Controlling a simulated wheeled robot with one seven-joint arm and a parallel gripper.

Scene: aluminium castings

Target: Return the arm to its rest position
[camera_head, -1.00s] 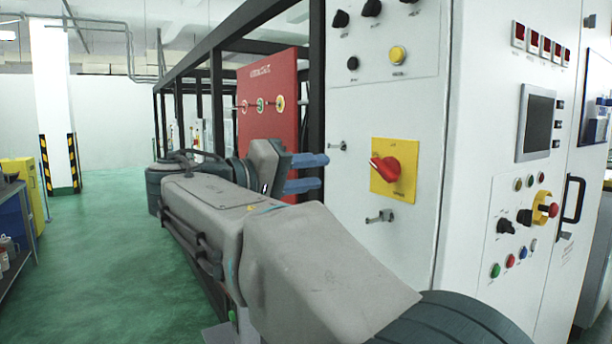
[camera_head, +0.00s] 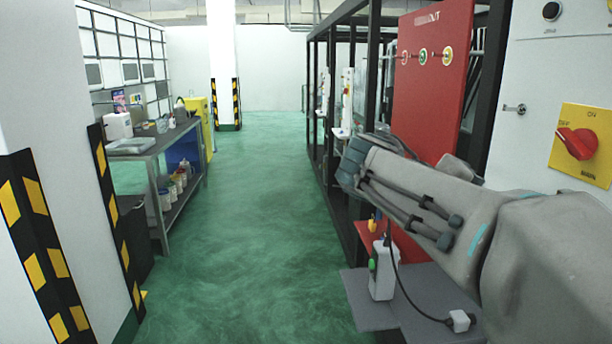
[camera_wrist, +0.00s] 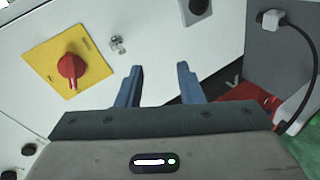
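My gripper (camera_wrist: 160,78) shows in the wrist view with two blue fingers apart and nothing between them. It faces the white cabinet (camera_wrist: 215,48), which has a red rotary switch (camera_wrist: 70,67) on a yellow plate to the left of the fingers. In the head view my grey arm crosses the right side, folded at the elbow, in front of the red panel (camera_head: 430,85) and the white cabinet (camera_head: 535,100). The gripper is hidden behind the arm there. The same red switch (camera_head: 577,143) shows at the right edge.
A green floor aisle (camera_head: 250,200) is open in the middle. A workbench (camera_head: 150,150) with jars stands at the left, beside a striped pillar (camera_head: 50,250). A small box with a green button (camera_head: 382,270) and a cable stands on a grey ledge (camera_head: 440,310) below my arm.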

